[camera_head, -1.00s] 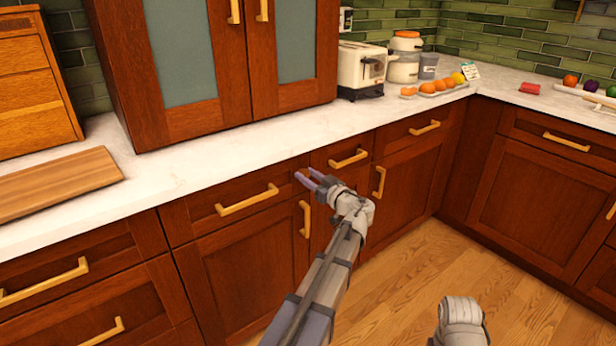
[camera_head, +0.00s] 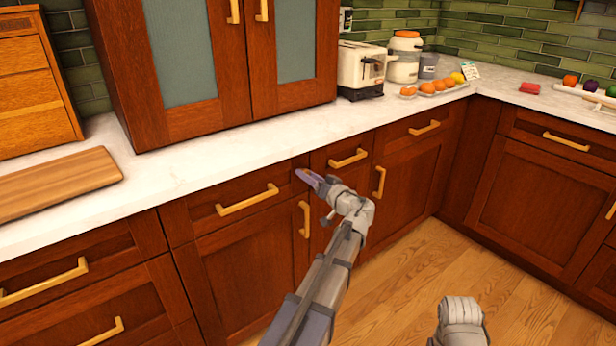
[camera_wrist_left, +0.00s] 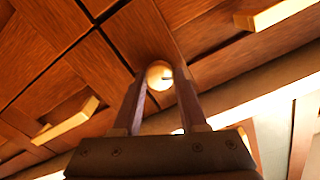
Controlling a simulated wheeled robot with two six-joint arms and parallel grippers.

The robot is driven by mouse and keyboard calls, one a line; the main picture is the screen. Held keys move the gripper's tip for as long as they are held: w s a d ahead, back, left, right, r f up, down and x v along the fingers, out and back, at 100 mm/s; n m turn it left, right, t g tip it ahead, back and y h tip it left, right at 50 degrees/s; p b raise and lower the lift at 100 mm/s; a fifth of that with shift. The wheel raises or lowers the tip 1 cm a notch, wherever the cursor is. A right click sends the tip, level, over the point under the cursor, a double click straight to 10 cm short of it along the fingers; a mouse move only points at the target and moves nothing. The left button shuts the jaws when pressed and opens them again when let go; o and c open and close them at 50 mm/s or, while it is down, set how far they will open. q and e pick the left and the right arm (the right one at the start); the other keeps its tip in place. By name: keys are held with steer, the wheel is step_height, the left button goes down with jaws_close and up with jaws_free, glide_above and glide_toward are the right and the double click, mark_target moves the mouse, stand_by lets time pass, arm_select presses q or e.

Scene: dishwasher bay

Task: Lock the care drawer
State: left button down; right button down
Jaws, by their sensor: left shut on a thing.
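A round brass lock (camera_wrist_left: 159,73) with a short dark slot is set in a brown wooden front in the left wrist view. My left gripper (camera_wrist_left: 160,92) has one finger on each side of it and is shut on it. In the head view the left gripper (camera_head: 307,178) meets the upper right end of a drawer front (camera_head: 203,212) with a brass bar handle (camera_head: 247,200). The lock is hidden there behind the fingers. The drawer looks flush with the cabinet.
A narrow drawer with its own handle (camera_head: 348,158) is just right of the left gripper. A vertical door handle (camera_head: 305,219) is below it. The white counter (camera_head: 230,140) overhangs above. A toaster (camera_head: 361,70) stands at the back. The wooden floor (camera_head: 420,280) is clear.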

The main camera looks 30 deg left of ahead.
arm_select(q)
steer(key=m, duration=1.2)
steer(key=shift+w+f+m, duration=0.1)
steer(key=shift+f+m, duration=0.05)
steer(key=shift+m, duration=0.25)
stand_by(0.4)
steer(key=shift+c, duration=2.4)
jaws_free()
steer(key=v, duration=0.8)
